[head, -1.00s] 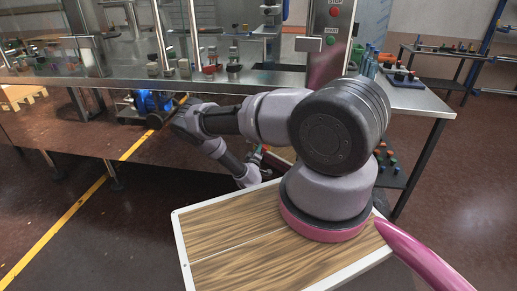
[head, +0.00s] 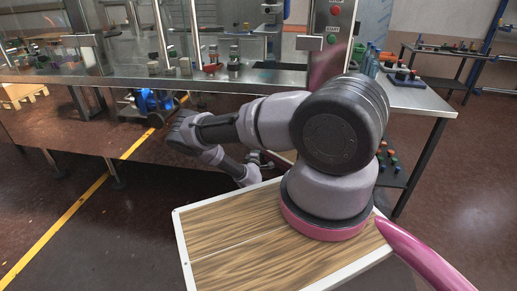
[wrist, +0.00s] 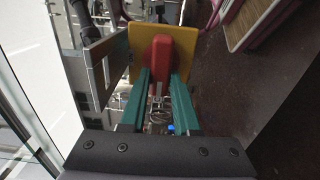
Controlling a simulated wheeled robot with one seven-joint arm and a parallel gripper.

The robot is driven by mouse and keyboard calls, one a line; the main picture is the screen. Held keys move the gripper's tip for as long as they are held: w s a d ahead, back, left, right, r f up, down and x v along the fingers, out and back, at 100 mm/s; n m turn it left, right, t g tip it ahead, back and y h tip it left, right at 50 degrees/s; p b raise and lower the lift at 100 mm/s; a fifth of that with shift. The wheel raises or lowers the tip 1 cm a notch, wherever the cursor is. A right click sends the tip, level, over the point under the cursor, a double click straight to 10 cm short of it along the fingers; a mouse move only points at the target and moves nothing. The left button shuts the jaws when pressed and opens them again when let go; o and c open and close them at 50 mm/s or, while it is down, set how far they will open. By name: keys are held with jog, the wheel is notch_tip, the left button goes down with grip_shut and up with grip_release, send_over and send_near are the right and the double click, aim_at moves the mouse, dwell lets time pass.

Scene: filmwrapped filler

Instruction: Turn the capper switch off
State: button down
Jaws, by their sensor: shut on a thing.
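In the wrist view, a red switch handle (wrist: 161,52) stands out from a square yellow plate (wrist: 189,50). In the head view, my gripper is small and partly hidden beside my arm, below the edge of the machine's table, and the switch cannot be made out.
A steel machine table (head: 120,82) crosses the head view. A red button (head: 335,11) and a green button (head: 331,39) are on its post. A side table (head: 418,99) stands at right. A blue machine (head: 150,102) sits under the table. Open floor lies at lower left.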

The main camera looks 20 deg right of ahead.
dwell(0.3)
jog(key=c, duration=0.6)
grip_release()
jog(key=shift+c, duration=0.2)
jog(key=v, duration=1.1)
jog(key=shift+w, duration=0.15)
